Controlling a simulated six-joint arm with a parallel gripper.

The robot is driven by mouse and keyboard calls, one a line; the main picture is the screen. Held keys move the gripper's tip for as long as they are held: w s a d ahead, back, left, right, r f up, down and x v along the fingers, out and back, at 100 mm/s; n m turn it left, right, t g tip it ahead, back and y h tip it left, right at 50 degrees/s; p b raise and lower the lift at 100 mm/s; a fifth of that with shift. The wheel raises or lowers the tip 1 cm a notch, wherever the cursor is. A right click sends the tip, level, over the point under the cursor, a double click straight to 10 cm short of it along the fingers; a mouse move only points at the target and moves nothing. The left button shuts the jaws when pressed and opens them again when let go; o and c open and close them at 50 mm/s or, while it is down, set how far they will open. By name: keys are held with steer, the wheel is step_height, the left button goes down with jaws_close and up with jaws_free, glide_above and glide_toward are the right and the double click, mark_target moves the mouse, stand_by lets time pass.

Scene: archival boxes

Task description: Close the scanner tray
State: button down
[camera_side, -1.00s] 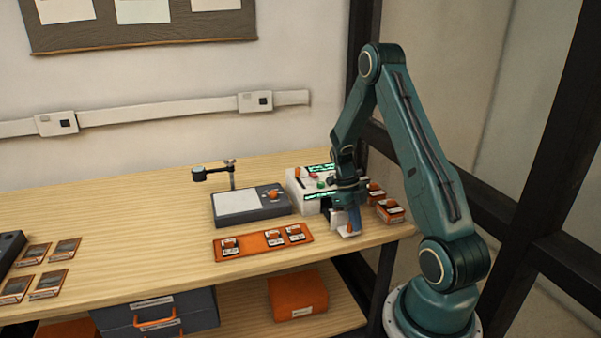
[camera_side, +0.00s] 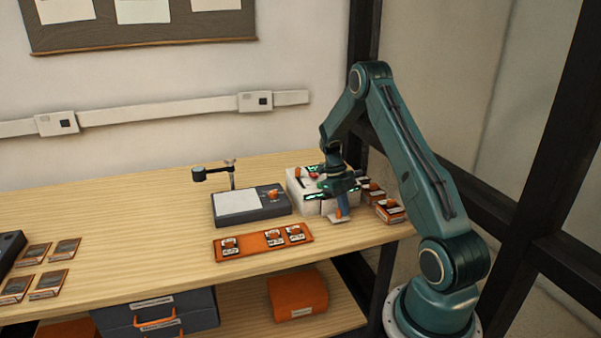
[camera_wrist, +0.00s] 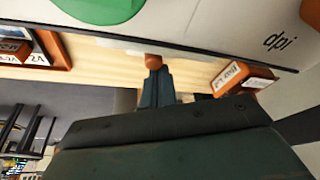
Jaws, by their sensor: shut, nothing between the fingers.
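The scanner (camera_side: 298,190) is a white box with green displays on the worktop. Its pale tray (camera_side: 340,220) still sticks out a little at the front, low down. My gripper (camera_side: 340,212) points down at the front of the scanner, over the tray. Its fingers are shut with nothing between them. In the wrist view my gripper (camera_wrist: 154,72) reaches to an orange knob (camera_wrist: 152,61) by the scanner's front edge; I cannot tell whether they touch. The arm hides part of the scanner's front and tray.
A grey device with a pale panel (camera_side: 236,202) stands left of the scanner. An orange tray (camera_side: 262,248) with small labelled items lies in front. Orange-and-white boxes (camera_side: 390,211) stand right of the scanner. The worktop is clear at left centre.

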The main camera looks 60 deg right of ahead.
steer(key=shift+w+d, duration=0.7)
steer(key=shift+w, duration=0.1)
steer(key=shift+s, duration=0.1)
steer(key=shift+s+a, duration=0.25)
steer(key=shift+s, duration=0.35)
steer(key=shift+s+a, duration=0.2)
steer(key=shift+s, duration=0.4)
steer(key=shift+s+a, duration=0.25)
steer(key=shift+s, duration=0.55)
steer(key=a+v, duration=0.1)
steer(key=v, duration=0.9)
steer(key=shift+d, duration=0.45)
steer(key=shift+r, duration=0.1)
